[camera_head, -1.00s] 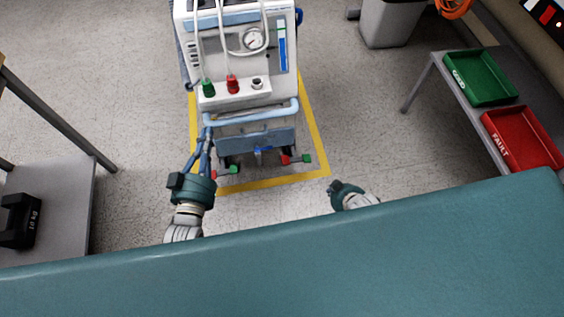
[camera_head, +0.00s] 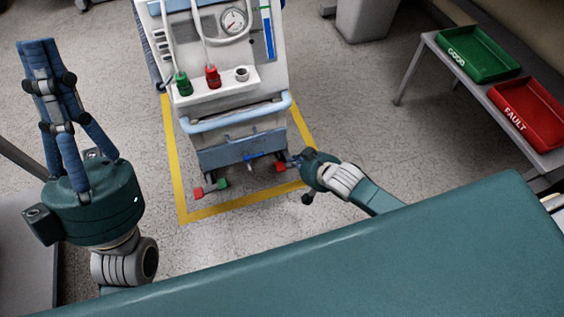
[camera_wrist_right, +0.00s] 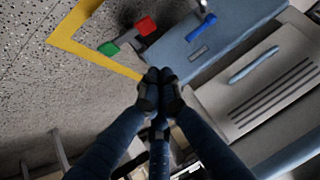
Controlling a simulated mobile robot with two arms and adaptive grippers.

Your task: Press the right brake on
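My left gripper (camera_head: 37,43) is shut, empty, raised at left.
A blue pedal (camera_head: 255,157) sits between the brakes. A side table at right holds a green tray (camera_head: 479,52) and a red tray (camera_head: 526,112). A grey bin (camera_head: 367,18) stands behind. Floor between cart and side table is clear.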

